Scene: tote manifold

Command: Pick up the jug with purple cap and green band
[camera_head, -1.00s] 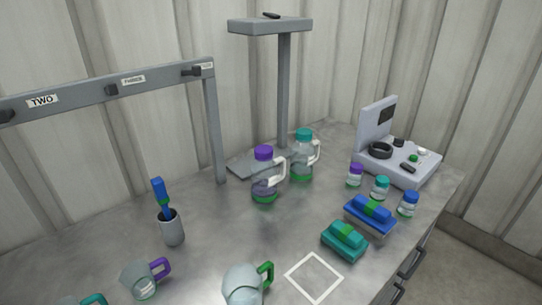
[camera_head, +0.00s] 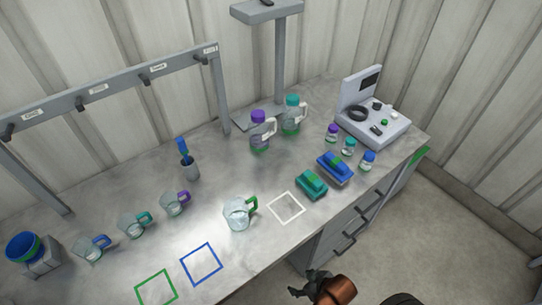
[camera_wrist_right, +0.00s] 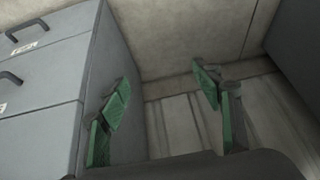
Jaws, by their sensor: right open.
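The jug with the purple cap and green band (camera_head: 259,133) stands upright toward the back of the workbench, with a white handle on its right side. A similar jug with a teal cap (camera_head: 292,115) stands just behind and to its right. My right gripper (camera_head: 312,283) is low at the bottom of the head view, in front of the bench and well away from the jug. In the right wrist view its green-padded fingers (camera_wrist_right: 165,105) are spread apart with nothing between them. My left gripper is in neither view.
Small capped jars, a blue sponge block (camera_head: 335,169) and a teal one (camera_head: 311,184) lie right of the jug. A clear pitcher with green handle (camera_head: 239,213) stands nearer the front. A hook rail (camera_head: 120,88) and a post stand (camera_head: 278,75) rise behind. Drawers (camera_head: 345,221) front the bench.

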